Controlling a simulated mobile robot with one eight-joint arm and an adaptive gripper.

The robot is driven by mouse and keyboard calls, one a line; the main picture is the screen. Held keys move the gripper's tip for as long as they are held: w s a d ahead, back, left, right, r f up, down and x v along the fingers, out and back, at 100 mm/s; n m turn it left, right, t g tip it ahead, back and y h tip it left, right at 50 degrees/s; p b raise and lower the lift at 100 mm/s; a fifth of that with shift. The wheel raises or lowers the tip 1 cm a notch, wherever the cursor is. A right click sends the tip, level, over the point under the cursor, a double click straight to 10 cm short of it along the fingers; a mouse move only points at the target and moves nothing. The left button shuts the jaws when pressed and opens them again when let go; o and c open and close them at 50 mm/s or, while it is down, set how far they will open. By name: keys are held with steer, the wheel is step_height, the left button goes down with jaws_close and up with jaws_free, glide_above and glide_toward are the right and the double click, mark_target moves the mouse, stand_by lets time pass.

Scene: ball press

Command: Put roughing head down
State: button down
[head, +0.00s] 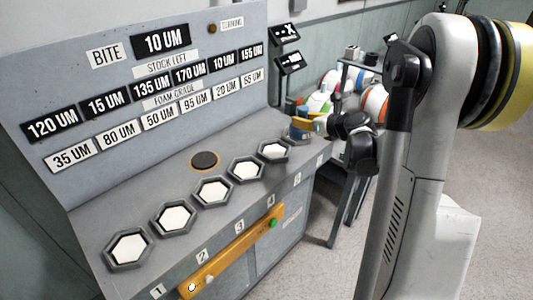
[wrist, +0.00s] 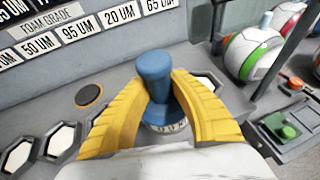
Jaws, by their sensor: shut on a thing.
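The roughing head is a blue knob (wrist: 154,68) with a wider round base and a pale marked ring, standing upright in the middle of the wrist view. My gripper (wrist: 162,90) has its yellow fingers shut on the knob from both sides. In the head view my gripper (head: 301,131) is at the far right end of the console, by the last hexagonal pads. The head's underside is hidden, so I cannot tell whether it touches the console.
A row of white hexagonal pads (head: 212,191) runs along the grey console (head: 100,215), with a dark round disc (head: 205,160) behind them. Label plates (head: 166,40) cover the back panel.

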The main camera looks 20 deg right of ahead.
steer(key=shift+w+d+f, duration=0.1)
steer(key=shift+d+f, duration=0.05)
steer(key=shift+d, duration=0.6)
steer(key=shift+w+f, duration=0.2)
steer(key=shift+w, duration=0.05)
steer(key=shift+w+a+f+b, duration=1.15)
steer(key=shift+w+f, duration=0.3)
steer(key=shift+f, duration=0.3)
steer(key=shift+w+a+f+b, duration=1)
steer(key=shift+w+a+f, duration=0.3)
steer(key=shift+f, duration=0.5)
steer(key=shift+w+a+f+b, duration=1.1)
steer(key=shift+w+f, duration=0.45)
steer(key=shift+f, duration=0.2)
steer(key=shift+f, duration=0.15)
steer(key=c, duration=1.5)
jaws_free()
steer(key=shift+f, duration=0.1)
steer(key=shift+o, duration=1.4)
